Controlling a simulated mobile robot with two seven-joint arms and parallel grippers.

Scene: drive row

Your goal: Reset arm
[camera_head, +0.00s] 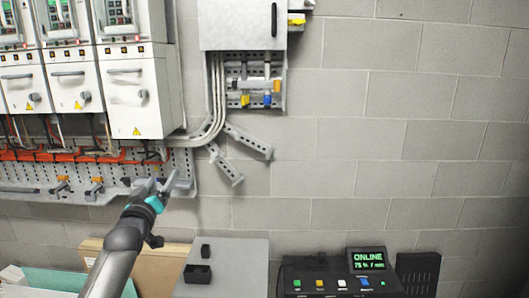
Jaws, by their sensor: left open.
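My left gripper (164,184) is at the end of the arm that comes in from the lower left. Its fingers are apart and I see nothing between them. It is in front of the lower edge of the perforated panel (120,189), below the rightmost white drive unit (133,100). I cannot tell whether it touches the panel. My right gripper does not show.
A grey cabinet (236,24) hangs above a small perforated plate with coloured connectors. Below are a grey surface (243,262) with a small black open box (197,274), and a black console (325,283) with a screen (368,259) reading "ONLINE". The wall at right is bare.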

